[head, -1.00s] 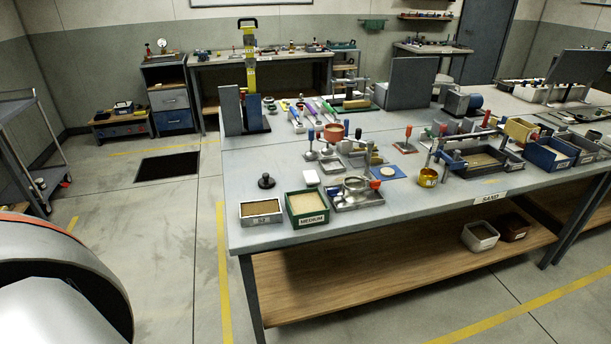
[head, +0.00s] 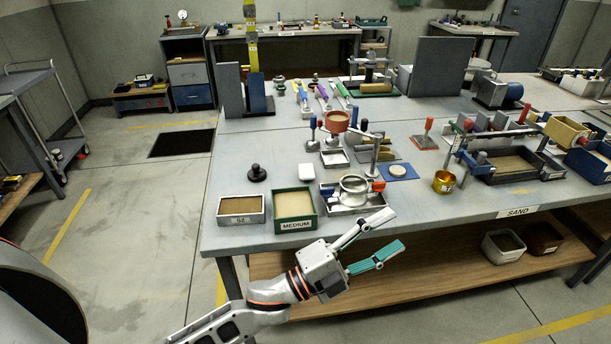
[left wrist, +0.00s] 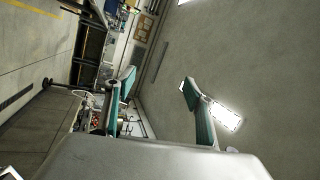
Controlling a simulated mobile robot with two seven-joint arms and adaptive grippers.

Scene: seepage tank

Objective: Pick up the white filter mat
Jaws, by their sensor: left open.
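A small white rounded pad (head: 306,172), which looks like the white filter mat, lies on the grey table (head: 235,184) behind the green box marked MEDIUM. A pale round disc (head: 398,170) lies on a blue square farther right, and I cannot tell its material. My left gripper (head: 393,232) is open and empty at the table's front edge, right of the MEDIUM box and well apart from the pad. In the left wrist view its two teal-padded fingers (left wrist: 157,85) are spread with nothing between them. That view does not show the pad clearly. My right gripper is out of view.
The green sand box (head: 294,222) and a grey sand box (head: 240,222) stand at the front left. A black knob (head: 257,173) is left of the pad. A metal tray with a ring (head: 354,184) and stamp-like tools stand to the right. A lower shelf (head: 420,270) runs below.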

